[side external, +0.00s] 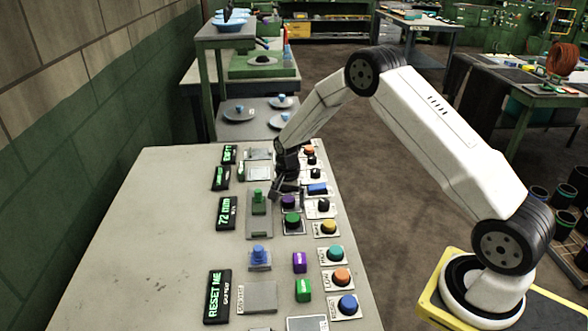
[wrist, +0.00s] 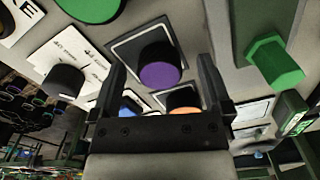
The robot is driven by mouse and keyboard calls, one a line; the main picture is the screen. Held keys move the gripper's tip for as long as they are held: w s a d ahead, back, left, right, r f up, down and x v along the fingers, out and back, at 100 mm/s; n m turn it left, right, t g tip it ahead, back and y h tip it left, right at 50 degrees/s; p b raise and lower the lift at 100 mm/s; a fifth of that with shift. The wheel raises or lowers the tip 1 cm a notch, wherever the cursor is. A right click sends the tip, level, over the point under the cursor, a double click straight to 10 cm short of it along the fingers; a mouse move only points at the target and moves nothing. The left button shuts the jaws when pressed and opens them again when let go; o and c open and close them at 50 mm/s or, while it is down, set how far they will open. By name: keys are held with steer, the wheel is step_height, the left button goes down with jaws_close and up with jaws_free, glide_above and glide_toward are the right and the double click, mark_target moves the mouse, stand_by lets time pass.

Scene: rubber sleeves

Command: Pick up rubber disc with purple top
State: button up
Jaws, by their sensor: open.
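The rubber disc with a purple top (wrist: 160,73) has a black side and sits on a small square plate (wrist: 136,44) on the grey panel. In the side external view the purple disc (side external: 289,201) lies just below my gripper (side external: 285,192), partly covered by it. My gripper (wrist: 160,85) is open in the wrist view, with one black finger on each side of the purple disc. The fingers appear close to the disc's sides; I cannot tell if they touch it.
A green-topped disc (side external: 292,219) sits just in front, and a black knob (side external: 323,206) to the right. A green hex post (side external: 258,197) stands to the left. Orange (side external: 309,150) and blue (side external: 317,189) pieces lie close by. The panel's left side is bare.

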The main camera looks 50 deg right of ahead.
steer(key=c, duration=1.3)
steer(key=shift+r, duration=0.15)
steer(key=shift+c, duration=0.2)
steer(key=shift+r, duration=0.45)
steer(key=s+a+r, duration=0.2)
steer(key=s+r, duration=0.9)
steer(key=s, duration=0.2)
steer(key=shift+s+a+r, duration=0.2)
steer(key=shift+s+r, duration=0.2)
